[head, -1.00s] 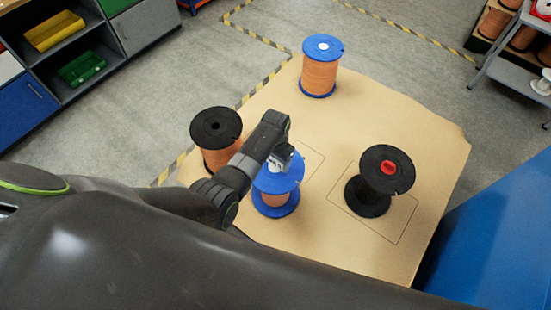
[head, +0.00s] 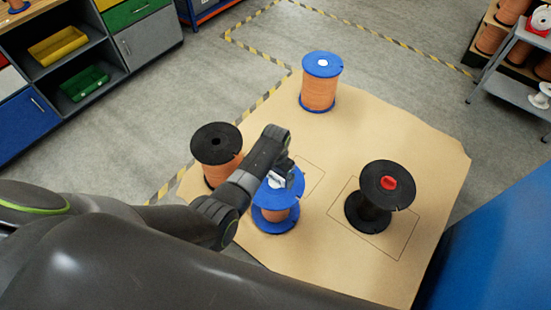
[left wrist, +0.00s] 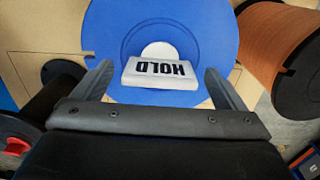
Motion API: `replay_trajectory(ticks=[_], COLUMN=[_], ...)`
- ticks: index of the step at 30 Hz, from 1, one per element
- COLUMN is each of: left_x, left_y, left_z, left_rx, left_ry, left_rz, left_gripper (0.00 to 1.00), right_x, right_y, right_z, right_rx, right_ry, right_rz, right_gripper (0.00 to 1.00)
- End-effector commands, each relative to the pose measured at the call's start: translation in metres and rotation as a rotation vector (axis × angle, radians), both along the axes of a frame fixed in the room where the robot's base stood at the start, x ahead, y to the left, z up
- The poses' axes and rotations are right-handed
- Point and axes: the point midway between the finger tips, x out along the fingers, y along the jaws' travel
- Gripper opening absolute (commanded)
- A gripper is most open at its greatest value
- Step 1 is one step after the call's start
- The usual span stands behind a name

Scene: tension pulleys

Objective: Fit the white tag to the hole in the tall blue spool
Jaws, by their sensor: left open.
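The white tag (left wrist: 160,75), marked HOLD, is at the middle of the blue spool's top flange (left wrist: 212,35) in the left wrist view. A white rounded part shows just behind the tag. How deep the tag sits in the hole is hidden. My left gripper (head: 284,172) is open above this near blue spool (head: 275,222), one finger on each side of the tag, with gaps to both sides. A second blue spool (head: 319,90) with copper winding and a white centre stands at the table's back. My right gripper is not in view.
A black spool (head: 216,140) with copper winding stands left of my left gripper. Another black spool (head: 372,213) with a red tag (head: 388,183) stands in an outlined square at right. The tan tabletop (head: 400,130) is clear at the back right.

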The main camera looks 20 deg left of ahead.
Motion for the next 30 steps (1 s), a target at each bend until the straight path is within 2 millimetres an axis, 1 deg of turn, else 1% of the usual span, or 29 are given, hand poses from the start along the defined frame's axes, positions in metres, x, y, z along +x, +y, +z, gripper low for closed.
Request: replay_trajectory(ticks=[5,9,18,21,25,30], left_x=[0.001,0.001,0.001,0.001,0.001,0.0], left_y=[0.0,0.0,0.0,0.0,0.0,0.0], left_z=[0.029,0.057,0.122,0.14,0.156,0.165], left_rx=[-0.001,-0.001,-0.001,-0.002,-0.001,0.0], left_ry=[-0.005,-0.005,-0.006,-0.005,-0.003,0.0], left_rz=[0.001,0.001,0.0,-0.001,0.0,0.0], left_gripper=[0.93,0.93,0.93,0.93,0.93,0.93], right_x=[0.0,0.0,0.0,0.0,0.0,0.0], right_y=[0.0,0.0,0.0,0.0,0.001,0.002], right_z=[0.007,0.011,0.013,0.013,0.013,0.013], right_rx=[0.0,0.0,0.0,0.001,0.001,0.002], right_ry=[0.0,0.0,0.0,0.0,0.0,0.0], right_rz=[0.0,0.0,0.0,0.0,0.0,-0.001], right_gripper=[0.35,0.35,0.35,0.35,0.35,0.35])
